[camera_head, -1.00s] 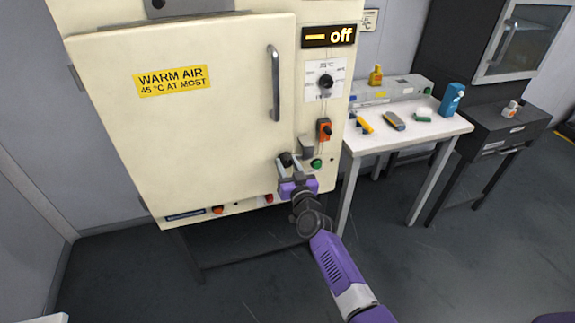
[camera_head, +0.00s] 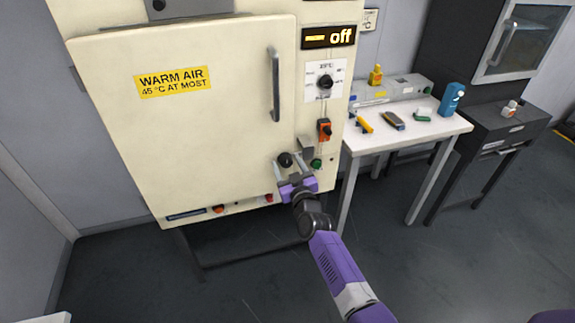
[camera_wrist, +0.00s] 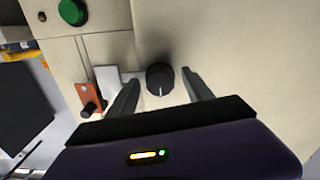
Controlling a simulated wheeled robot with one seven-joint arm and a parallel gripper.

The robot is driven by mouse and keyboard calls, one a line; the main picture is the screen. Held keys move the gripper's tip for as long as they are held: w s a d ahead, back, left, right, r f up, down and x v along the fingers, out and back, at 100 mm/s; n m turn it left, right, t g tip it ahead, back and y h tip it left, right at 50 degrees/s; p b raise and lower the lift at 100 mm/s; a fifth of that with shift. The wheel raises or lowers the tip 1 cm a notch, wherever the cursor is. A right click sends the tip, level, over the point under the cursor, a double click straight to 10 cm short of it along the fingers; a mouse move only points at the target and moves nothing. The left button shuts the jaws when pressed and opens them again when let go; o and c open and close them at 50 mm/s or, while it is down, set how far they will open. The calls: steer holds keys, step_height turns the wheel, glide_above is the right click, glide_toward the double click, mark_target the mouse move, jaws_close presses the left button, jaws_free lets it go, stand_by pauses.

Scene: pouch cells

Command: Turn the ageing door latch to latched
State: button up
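The ageing door latch is a round black knob (camera_head: 285,159) low on the cream cabinet front, by the lower right corner of the closed door (camera_head: 190,130). In the wrist view the knob (camera_wrist: 160,79) lies between my gripper's two fingers, with a gap on each side. A pale mark on it points down in that picture. A light grey plate (camera_wrist: 107,78) sits beside it, partly behind one finger. My gripper (camera_head: 290,169) is open at the knob and holds nothing. How near the fingertips are to the panel is hard to tell.
A green button (camera_head: 316,164) and an orange switch (camera_head: 324,130) are close to the right of my gripper. A white table (camera_head: 405,135) with small items stands right of the cabinet.

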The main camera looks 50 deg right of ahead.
steer(key=p+v, duration=0.3)
steer(key=v, duration=0.4)
steer(key=shift+s+a+p, duration=0.25)
steer(key=shift+s+p, duration=0.05)
steer(key=shift+p, duration=0.05)
stand_by(0.5)
